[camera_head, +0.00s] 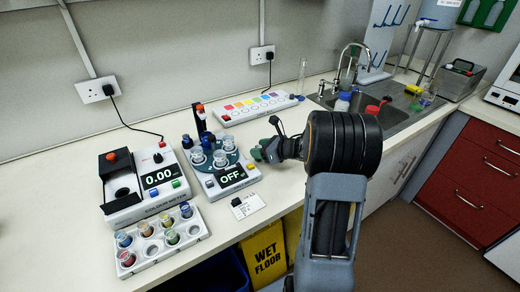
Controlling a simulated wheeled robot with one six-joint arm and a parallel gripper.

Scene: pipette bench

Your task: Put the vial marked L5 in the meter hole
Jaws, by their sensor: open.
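The colour meter (150,203) stands at the left of the bench, its black lid raised and its display at 0.00. Its round dark hole (122,193) looks empty. The marking L5 is too small to read on any vial. My gripper (259,152) is open, seen from behind, right of the OFF device and apart from the rack. Its fingertips are partly hidden.
A device reading OFF (238,185) with a round carrier of clear cups (220,157) stands between meter and gripper. A colour-chart strip (258,105) is behind. The sink (395,115) is at right. Bench left of the meter is clear.

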